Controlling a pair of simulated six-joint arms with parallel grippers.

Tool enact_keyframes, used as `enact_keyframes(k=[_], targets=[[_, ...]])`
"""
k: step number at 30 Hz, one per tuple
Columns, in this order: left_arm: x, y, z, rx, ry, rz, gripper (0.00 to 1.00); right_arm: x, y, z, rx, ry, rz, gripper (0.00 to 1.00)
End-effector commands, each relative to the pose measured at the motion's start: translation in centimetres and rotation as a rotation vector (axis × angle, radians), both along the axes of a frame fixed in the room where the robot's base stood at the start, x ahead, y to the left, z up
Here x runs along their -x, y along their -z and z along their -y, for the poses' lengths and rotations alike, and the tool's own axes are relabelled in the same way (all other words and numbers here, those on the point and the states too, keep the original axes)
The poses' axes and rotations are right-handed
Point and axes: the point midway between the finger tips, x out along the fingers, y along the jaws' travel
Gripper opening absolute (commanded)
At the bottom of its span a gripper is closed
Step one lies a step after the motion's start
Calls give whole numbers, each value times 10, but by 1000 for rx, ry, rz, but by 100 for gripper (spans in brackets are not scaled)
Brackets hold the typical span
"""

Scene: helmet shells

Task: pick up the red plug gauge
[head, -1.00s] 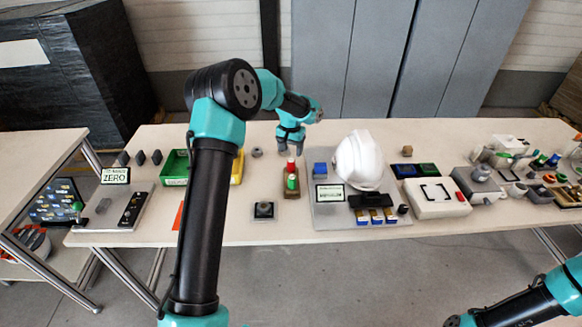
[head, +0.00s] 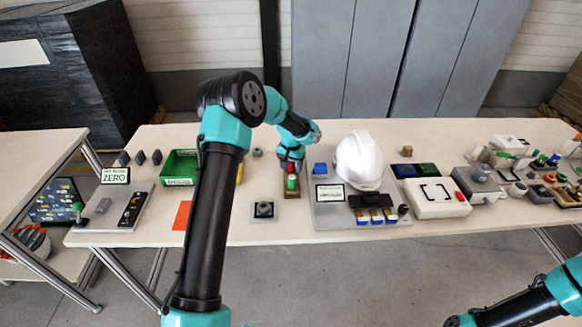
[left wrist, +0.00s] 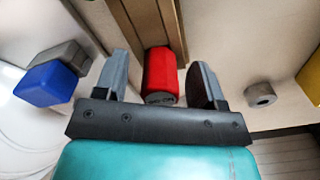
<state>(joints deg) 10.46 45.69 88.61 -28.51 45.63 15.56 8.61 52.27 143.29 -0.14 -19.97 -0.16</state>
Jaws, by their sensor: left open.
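The red plug gauge (left wrist: 161,72) shows in the left wrist view between the two fingers of my left gripper (left wrist: 158,62), with a gap on each side. The fingers are open and hold nothing. In the head view, my left gripper (head: 290,162) is low over the brown wooden holder (head: 292,194) and largely hides the red gauge. A green plug gauge (head: 292,183) stands in the holder on the near side. My right gripper is not in view; only part of my right arm shows at the lower right.
Right of the holder is a grey board (head: 330,218) with a white helmet (head: 362,160) and a blue block (head: 320,169). A green bin (head: 180,168) stands to the left. A grey ring-shaped part (left wrist: 260,94) lies beside the gripper. A black-topped square part (head: 264,209) sits nearer the table's front.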

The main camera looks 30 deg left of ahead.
Motion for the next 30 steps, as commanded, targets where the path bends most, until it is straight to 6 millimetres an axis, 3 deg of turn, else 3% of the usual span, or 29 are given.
enact_keyframes(k=[17, 30], targets=[[0, 8, 0, 0, -1, 1, 63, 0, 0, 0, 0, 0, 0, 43], [0, 8, 0, 0, -1, 1, 22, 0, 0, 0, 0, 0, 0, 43]])
